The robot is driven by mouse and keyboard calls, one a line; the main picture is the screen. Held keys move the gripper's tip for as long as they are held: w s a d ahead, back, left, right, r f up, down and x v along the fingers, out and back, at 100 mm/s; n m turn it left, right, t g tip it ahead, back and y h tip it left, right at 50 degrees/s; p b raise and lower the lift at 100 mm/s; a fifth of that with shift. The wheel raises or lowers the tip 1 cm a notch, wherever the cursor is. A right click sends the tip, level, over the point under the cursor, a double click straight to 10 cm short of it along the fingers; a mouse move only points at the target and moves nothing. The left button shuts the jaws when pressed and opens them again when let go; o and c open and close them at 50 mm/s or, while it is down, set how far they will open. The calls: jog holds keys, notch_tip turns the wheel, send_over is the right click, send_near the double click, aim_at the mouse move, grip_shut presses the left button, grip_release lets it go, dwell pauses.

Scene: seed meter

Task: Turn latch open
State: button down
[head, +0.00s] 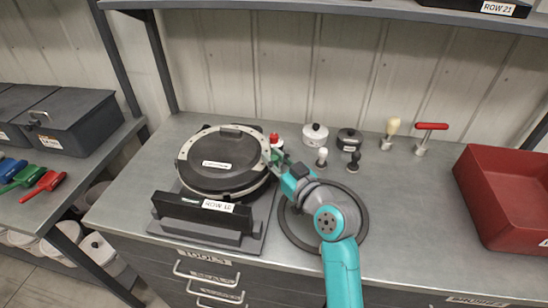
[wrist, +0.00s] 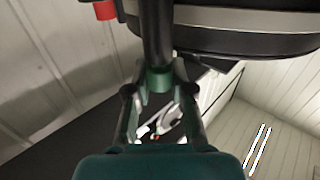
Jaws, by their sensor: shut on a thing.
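The seed meter (head: 222,160) is a round black housing with a silver ring and a label on its lid, held on a grey stand. My gripper (head: 275,155) is at the right edge of its lid. In the wrist view my gripper (wrist: 158,85) is shut on a dark upright bar with a green end, which appears to be the latch (wrist: 157,35). The bar passes beside the housing (wrist: 240,35). In the head view my gripper hides most of the latch. Whether the latch is turned cannot be told.
A black block labelled ROW 18 (head: 203,212) stands in front of the meter. A red-capped item (head: 275,139) is just behind my gripper. A dark ring (head: 363,225) lies under my arm. Small knobs, pots and a red T-handle (head: 430,127) stand behind; a red bin (head: 505,195) is at right.

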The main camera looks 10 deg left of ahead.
aim_at(274, 157)
jog(key=shift+a+m+t+h, duration=0.1)
jog(key=shift+m+t+h, duration=0.9)
jog(key=shift+h, duration=0.45)
jog(key=shift+a+m+t+h, duration=0.1)
jog(key=shift+m+t+h, duration=0.7)
jog(key=shift+m+h, duration=0.55)
jog(key=shift+d+m+t+h, duration=0.1)
jog(key=shift+m+t+h, duration=0.2)
jog(key=shift+m+h, duration=0.6)
jog(key=shift+m+t+h, duration=0.3)
jog(key=shift+m+h, duration=0.05)
jog(key=shift+h, duration=0.95)
jog(key=shift+m+h, duration=0.5)
jog(key=shift+h, duration=0.3)
jog(key=c, duration=1)
grip_release()
notch_tip(274, 157, up, 10)
jog(key=shift+f, duration=0.1)
